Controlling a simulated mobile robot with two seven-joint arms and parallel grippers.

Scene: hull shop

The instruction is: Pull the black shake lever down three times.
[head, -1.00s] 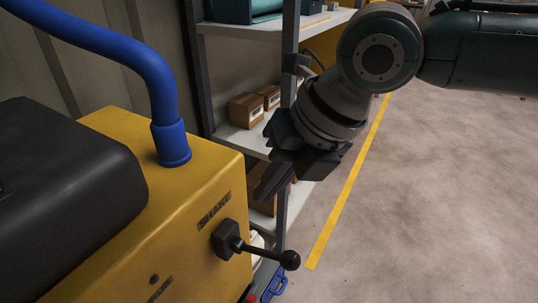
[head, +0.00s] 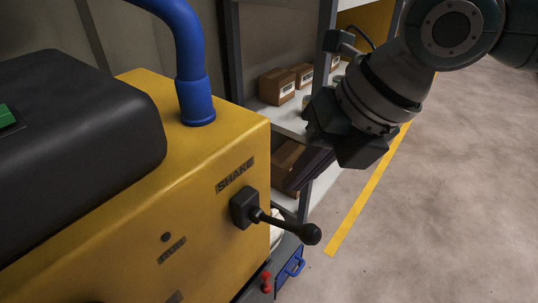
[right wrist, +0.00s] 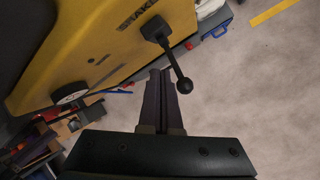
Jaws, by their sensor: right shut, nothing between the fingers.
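The black shake lever (head: 285,226) sticks out to the right from its square mount on the yellow machine (head: 210,245), just below the SHAKE label (head: 235,175). It slopes slightly down to a round knob (head: 310,234). My right gripper (head: 292,188) is shut and empty, above the lever and apart from it in the head view. In the right wrist view the shut fingers (right wrist: 160,75) point towards the lever, with the knob (right wrist: 184,86) just to the right of their tips. My left gripper is not in view.
A blue hose (head: 196,85) rises from the machine's top, beside a black cover (head: 80,115). Shelves with cardboard boxes (head: 278,86) stand behind my right gripper. A blue-handled case (head: 290,268) is low beside the machine. The floor to the right is clear, with a yellow line (head: 360,195).

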